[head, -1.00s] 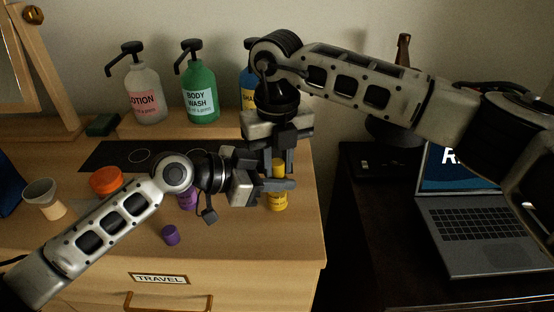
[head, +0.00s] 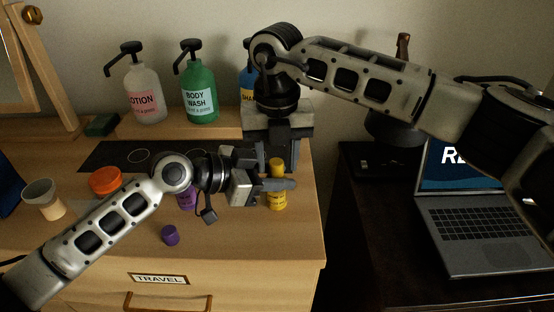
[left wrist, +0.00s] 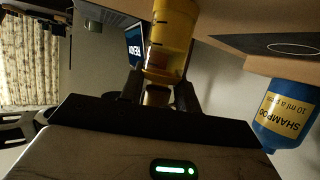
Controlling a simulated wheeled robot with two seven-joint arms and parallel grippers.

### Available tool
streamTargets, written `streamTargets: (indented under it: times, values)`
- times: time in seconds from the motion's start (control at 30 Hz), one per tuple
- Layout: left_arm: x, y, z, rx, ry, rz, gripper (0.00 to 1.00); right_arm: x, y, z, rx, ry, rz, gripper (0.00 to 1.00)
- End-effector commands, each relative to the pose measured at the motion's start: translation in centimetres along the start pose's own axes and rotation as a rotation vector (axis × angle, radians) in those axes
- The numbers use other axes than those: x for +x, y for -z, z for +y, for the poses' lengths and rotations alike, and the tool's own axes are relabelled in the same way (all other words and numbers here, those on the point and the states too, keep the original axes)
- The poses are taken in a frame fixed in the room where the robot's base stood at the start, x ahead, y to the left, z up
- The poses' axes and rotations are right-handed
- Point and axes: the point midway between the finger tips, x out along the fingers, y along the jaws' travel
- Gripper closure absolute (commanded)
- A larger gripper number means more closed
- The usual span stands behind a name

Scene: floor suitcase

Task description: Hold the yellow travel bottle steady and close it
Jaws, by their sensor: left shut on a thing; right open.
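The yellow travel bottle (head: 277,201) stands upright near the right end of the dresser top. My left gripper (head: 272,185) is shut around its upper part from the left. The yellow cap (head: 277,166) shows above the left fingers, in line with the bottle; the fingers hide the joint, so I cannot tell how tightly it sits. In the left wrist view the yellow bottle (left wrist: 172,40) appears upside down between the fingers. My right gripper (head: 283,160) is open, pointing down just behind the cap, and appears empty.
A purple cap (head: 170,235) lies at the front, with a purple bottle (head: 187,199) partly behind my left arm. Pump bottles, including green body wash (head: 200,90), stand behind. A laptop (head: 465,220) is right.

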Motion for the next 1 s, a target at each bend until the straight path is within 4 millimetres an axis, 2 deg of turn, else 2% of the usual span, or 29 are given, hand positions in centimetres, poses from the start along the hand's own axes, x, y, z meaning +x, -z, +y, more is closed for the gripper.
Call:
streamTargets:
  times: [0.2,0.47,0.5,0.53,0.57,0.8,1.0]
  values:
    - [0.2,-0.3,0.3,-0.003,-0.007,-0.007,1.00,-3.2,0.0,0.3,-0.005,-0.008,-0.006,0.55]
    - [0.1,-0.3,0.2,-0.003,-0.006,-0.007,1.00,-3.6,0.1,0.2,-0.003,-0.005,-0.001,0.55]
    - [0.1,-0.3,0.2,-0.003,-0.006,-0.007,1.00,-3.6,0.1,0.2,-0.003,-0.005,-0.001,0.57]
    - [0.1,-0.3,0.2,-0.003,-0.006,-0.007,1.00,-3.6,0.1,0.2,-0.004,-0.005,-0.001,0.66]
    - [0.1,-0.3,0.2,-0.003,-0.006,-0.007,1.00,-3.7,0.0,0.2,-0.010,-0.004,-0.002,0.67]
    - [0.1,-0.3,0.2,-0.003,-0.005,-0.007,1.00,-6.3,0.0,0.1,-0.213,0.003,-0.008,0.67]
    - [0.1,-0.3,0.1,-0.003,-0.004,-0.007,1.00,-7.1,0.1,0.0,-0.300,-0.002,-0.003,0.67]
